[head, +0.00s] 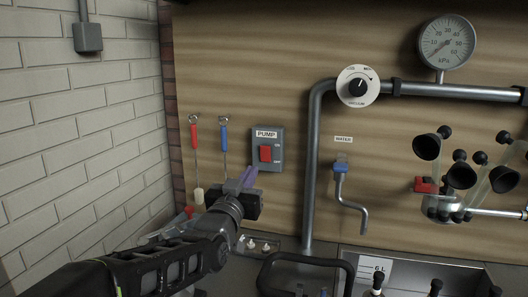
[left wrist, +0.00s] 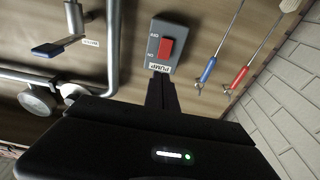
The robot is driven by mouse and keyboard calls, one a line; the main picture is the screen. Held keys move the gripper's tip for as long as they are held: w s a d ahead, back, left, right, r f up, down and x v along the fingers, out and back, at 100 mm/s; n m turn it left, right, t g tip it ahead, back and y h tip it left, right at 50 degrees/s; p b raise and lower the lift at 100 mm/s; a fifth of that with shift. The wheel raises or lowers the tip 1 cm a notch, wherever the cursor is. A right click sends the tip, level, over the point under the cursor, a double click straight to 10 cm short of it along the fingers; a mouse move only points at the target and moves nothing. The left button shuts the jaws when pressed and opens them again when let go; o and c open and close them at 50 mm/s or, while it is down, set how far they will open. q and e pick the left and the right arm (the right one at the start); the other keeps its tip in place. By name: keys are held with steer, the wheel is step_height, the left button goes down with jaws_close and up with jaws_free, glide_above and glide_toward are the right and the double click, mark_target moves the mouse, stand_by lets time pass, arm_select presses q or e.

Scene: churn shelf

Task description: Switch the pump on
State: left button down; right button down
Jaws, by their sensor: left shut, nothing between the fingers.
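The pump switch is a grey box (head: 278,139) on the wooden wall, labelled PUMP, with a red rocker (head: 265,153) and ON above OFF. I cannot tell which end of the rocker is pressed in. My left gripper (head: 248,177) is shut and empty, just below and left of the rocker, its fingers pointing towards the box. In the left wrist view the box (left wrist: 182,35) appears upside down, with the red rocker (left wrist: 167,48) beyond the shut fingertips (left wrist: 161,82). A gap seems to remain between fingertips and rocker. My right gripper is not in view.
Red-handled (head: 194,135) and blue-handled (head: 224,139) brushes hang left of the box. A steel pipe (head: 312,170), vacuum dial (head: 357,86), blue-handled water tap (head: 341,168) and gauge (head: 446,43) are to the right. A milking cluster (head: 450,207) hangs far right. A brick wall (head: 75,140) bounds the left.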

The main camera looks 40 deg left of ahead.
mark_target(267, 147)
arm_select(q)
steer(key=p+x, duration=0.3)
steer(key=x, duration=0.9)
